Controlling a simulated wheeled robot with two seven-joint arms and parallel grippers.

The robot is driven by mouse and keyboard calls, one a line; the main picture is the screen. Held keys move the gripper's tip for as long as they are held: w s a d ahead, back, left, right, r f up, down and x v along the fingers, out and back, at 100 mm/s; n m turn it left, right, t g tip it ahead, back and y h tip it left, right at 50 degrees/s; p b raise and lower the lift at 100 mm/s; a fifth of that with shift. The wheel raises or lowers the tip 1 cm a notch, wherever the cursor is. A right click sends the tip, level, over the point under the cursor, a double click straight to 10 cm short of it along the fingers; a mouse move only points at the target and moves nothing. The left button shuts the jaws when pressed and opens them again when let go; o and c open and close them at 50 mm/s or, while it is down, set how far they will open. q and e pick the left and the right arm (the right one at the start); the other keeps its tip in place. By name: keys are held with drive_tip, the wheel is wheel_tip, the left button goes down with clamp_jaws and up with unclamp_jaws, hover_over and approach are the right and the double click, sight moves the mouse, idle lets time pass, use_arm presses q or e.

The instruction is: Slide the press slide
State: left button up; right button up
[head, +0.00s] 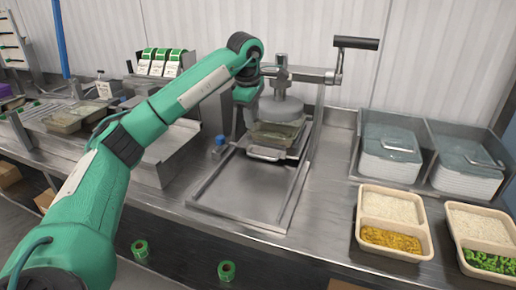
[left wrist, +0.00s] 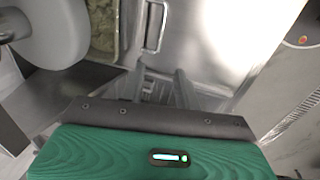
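The press (head: 280,105) stands at the back middle of the steel counter, with a round grey plunger above a pan. The press slide is the metal plate under that pan, with a bar handle (head: 266,153) at its front; the handle also shows in the left wrist view (left wrist: 154,28). My left gripper (left wrist: 160,85) has its two fingers apart with nothing between them, short of the handle in that view. In the head view my left arm reaches over to the left side of the press, and the fingertips are hard to make out. My right gripper is not in view.
An empty metal guide frame (head: 245,190) lies in front of the press. Lidded steel bins (head: 392,150) and food trays with rice (head: 392,208) stand at right. The press lever (head: 355,43) sticks out at upper right. Green tape rolls (head: 226,271) lie near the front.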

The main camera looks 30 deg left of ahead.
sight(255, 156)
use_arm(q)
drive_tip(key=f, duration=0.4)
drive_tip(key=w+f, duration=0.1)
drive_tip(key=f, duration=0.3)
drive_tip(key=w+f+p, duration=0.1)
drive_tip(key=f, duration=0.3)
drive_tip(key=shift+w+a+f, duration=0.15)
drive_tip(key=shift+a+f, duration=0.1)
drive_tip(key=shift+a, duration=0.05)
drive_tip(key=shift+w+f, duration=0.1)
drive_tip(key=shift+f, duration=0.35)
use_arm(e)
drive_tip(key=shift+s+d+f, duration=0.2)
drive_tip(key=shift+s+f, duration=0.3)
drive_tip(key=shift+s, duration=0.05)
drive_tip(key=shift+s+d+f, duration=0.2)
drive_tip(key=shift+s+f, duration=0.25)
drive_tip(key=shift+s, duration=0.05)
use_arm(q)
drive_tip(key=c, duration=0.7)
clamp_jaws()
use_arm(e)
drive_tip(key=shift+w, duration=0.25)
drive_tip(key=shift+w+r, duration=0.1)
